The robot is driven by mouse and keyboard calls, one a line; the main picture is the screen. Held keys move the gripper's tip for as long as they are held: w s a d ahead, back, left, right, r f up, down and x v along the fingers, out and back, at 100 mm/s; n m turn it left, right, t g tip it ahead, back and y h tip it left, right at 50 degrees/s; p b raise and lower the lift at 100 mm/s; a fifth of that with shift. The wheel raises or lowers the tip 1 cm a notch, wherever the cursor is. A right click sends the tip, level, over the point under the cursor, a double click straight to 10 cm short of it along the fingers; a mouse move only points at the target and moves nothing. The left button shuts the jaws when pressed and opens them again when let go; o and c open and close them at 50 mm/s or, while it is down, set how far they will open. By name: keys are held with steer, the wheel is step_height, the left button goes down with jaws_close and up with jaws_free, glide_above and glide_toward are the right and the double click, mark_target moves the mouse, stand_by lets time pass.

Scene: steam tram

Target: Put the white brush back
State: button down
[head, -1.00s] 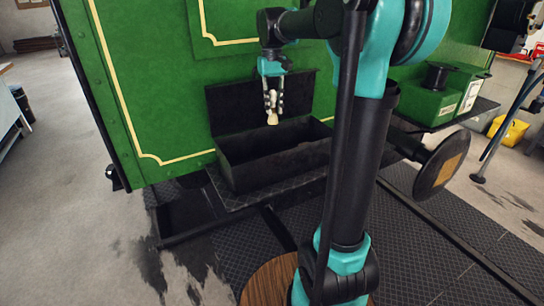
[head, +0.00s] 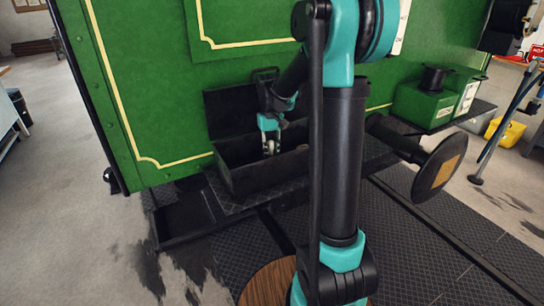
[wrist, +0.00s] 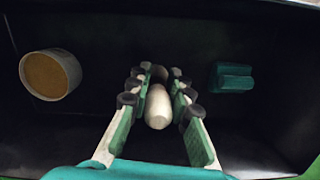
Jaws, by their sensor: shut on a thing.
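The white brush (wrist: 158,107) is a pale, rounded piece between my gripper's fingers in the wrist view. My gripper (wrist: 157,88) is shut on it. In the head view my gripper (head: 269,148) points down into an open black box (head: 240,183) on the green tram's step. The front wall partly hides the fingertips, and the brush is hard to make out there. Whether the brush touches the box floor I cannot tell.
Inside the box, a round tin with an orange-brown top (wrist: 50,75) lies left of my gripper and a teal block (wrist: 231,76) right of it. The raised lid (head: 225,113) stands behind. A round buffer (head: 440,161) juts out at the right.

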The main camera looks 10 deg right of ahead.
mark_target(271, 142)
steer(key=shift+f, duration=0.4)
steer(key=c, duration=1.4)
jaws_free()
steer(key=shift+o, duration=0.2)
steer(key=shift+w+r, duration=0.15)
steer(key=shift+r, duration=1.1)
steer(key=shift+w+r, duration=0.2)
steer(key=shift+r, duration=1.05)
steer(key=shift+w+r, duration=0.15)
steer(key=shift+r, duration=1.1)
